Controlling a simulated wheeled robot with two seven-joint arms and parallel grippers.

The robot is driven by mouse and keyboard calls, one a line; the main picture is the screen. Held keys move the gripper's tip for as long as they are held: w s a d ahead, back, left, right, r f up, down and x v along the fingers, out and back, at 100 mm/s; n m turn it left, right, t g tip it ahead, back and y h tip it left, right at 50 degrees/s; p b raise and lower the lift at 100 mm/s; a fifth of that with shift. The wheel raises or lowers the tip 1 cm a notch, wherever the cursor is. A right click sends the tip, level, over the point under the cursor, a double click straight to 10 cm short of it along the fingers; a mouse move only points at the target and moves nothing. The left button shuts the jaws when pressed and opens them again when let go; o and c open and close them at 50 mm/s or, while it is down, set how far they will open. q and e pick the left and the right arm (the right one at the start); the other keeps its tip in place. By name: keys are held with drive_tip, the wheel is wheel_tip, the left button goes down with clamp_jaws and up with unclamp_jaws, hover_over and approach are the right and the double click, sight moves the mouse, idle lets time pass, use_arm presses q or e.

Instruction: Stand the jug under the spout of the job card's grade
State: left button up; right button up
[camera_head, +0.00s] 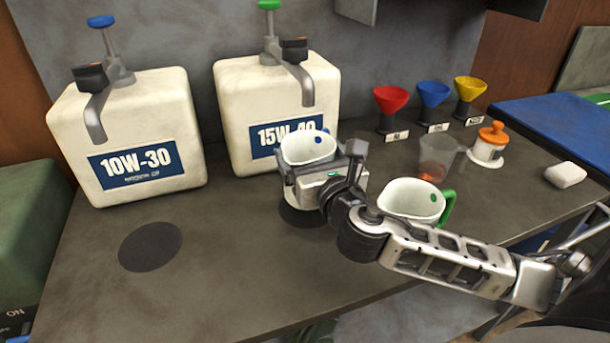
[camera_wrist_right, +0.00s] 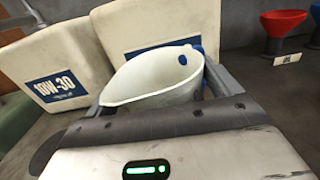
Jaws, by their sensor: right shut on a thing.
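My right gripper (camera_head: 312,172) is shut on a white jug with a blue dot (camera_head: 308,148), which also shows between the fingers in the right wrist view (camera_wrist_right: 155,80). The jug is upright in front of the 15W-40 container (camera_head: 275,95), by its spout (camera_head: 307,90), over a dark round mat (camera_head: 300,214). Whether it touches the mat is hidden. The 10W-30 container (camera_head: 130,130) stands to the left, its spout (camera_head: 95,118) above an empty dark mat (camera_head: 150,246). A second white jug (camera_head: 410,199) with a green handle stands right of my gripper. No job card is identifiable. My left gripper is not in view.
Red (camera_head: 391,98), blue (camera_head: 433,93) and yellow (camera_head: 469,88) funnels stand at the back right. A clear cup (camera_head: 437,158), an orange-topped white pot (camera_head: 489,146) and a white block (camera_head: 565,175) are nearby. The bench's front left is clear.

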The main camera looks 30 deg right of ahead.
drive_tip(key=f+b, duration=0.3)
drive_tip(key=b, duration=0.1)
drive_tip(key=shift+w+d+f, duration=0.1)
drive_tip(key=shift+w+f, duration=0.2)
drive_tip(key=shift+f, duration=0.1)
drive_tip(key=shift+s, duration=0.1)
drive_tip(key=shift+r, duration=0.15)
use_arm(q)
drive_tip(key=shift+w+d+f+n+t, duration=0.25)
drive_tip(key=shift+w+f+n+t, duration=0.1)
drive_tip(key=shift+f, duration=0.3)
